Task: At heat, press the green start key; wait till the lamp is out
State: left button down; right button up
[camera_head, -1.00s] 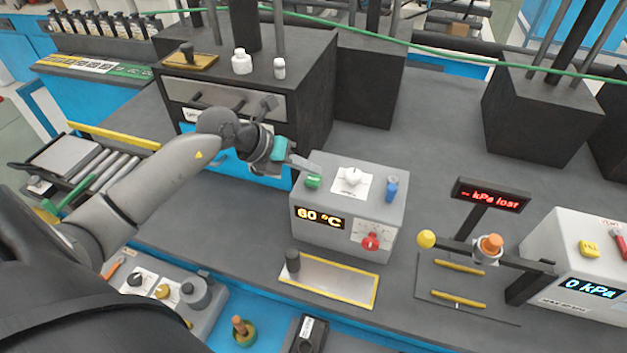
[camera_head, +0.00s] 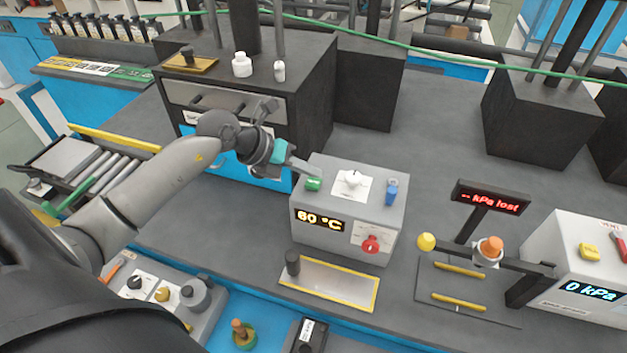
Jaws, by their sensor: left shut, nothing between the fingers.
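A light grey heater box (camera_head: 320,236) stands on the dark bench, its display (camera_head: 320,219) reading 60 °C. On its top are a green key (camera_head: 313,184) at the left, a white knob (camera_head: 352,179) in the middle and a blue key or lamp (camera_head: 391,188) at the right. A red knob (camera_head: 371,244) is on its front. My left gripper (camera_head: 312,171) is shut and empty, its fingertips just above and behind the green key; I cannot tell whether they touch. My right gripper is not in view.
A framed plate with a dark peg (camera_head: 293,263) lies in front of the box. To the right are a red-lit sign (camera_head: 491,197) reading "-- kPa lost", an orange-capped fixture (camera_head: 489,251) and a white 0 kPa box (camera_head: 580,270). A black drawer unit (camera_head: 315,90) stands behind my left arm.

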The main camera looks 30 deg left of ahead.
aim_at(309, 184)
pick_arm(q)
jog(key=shift+f, duration=0.1)
dwell(0.7)
jog(key=shift+f, duration=0.35)
jog(key=shift+f+b, duration=0.45)
jog(key=shift+f, duration=0.05)
dwell(0.5)
jog(key=shift+r, duration=0.1)
jog(key=shift+r+p, duration=0.8)
jog(key=shift+p, duration=0.05)
notch_tip(309, 184, up, 5)
jog(key=p, duration=0.4)
jog(key=shift+r+p, duration=0.1)
jog(key=shift+p, duration=0.3)
